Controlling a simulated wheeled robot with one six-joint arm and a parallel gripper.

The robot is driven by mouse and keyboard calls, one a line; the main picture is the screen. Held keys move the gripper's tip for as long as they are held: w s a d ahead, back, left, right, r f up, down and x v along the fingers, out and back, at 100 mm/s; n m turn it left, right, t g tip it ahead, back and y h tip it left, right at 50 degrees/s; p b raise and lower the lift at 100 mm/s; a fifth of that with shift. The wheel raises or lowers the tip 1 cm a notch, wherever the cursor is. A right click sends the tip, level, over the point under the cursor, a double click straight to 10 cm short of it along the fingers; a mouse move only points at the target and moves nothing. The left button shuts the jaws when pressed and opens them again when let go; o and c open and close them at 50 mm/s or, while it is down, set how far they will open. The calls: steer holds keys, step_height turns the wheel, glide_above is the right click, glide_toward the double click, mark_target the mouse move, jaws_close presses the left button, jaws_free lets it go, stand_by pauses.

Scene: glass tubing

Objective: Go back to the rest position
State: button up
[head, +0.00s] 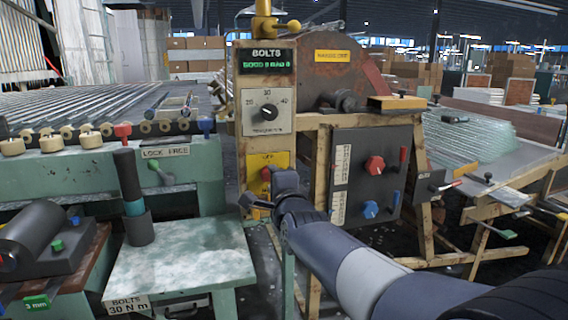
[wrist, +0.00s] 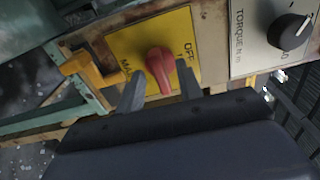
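My gripper (head: 262,198) is in front of the yellow switch plate (head: 279,162) on the narrow panel, low on the post. In the wrist view my gripper (wrist: 160,84) has its two fingers apart, one on each side of the red knob (wrist: 158,72). Small gaps seem to show beside the knob, so I see no firm grip. The yellow plate (wrist: 183,28) reads OFF and MA..., the rest of the second word being hidden. In the head view the knob (head: 266,173) shows just above the gripper. My arm reaches in from the lower right.
A black torque dial (head: 268,113) is above the plate; it also shows in the wrist view (wrist: 288,32). A yellow lever (wrist: 88,70) is left of the plate there. A box with red and blue knobs (head: 372,180) stands right. A green-white bench (head: 180,265) is at front left.

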steer(key=n+p, duration=1)
steer(key=p, duration=0.1)
stand_by(0.6)
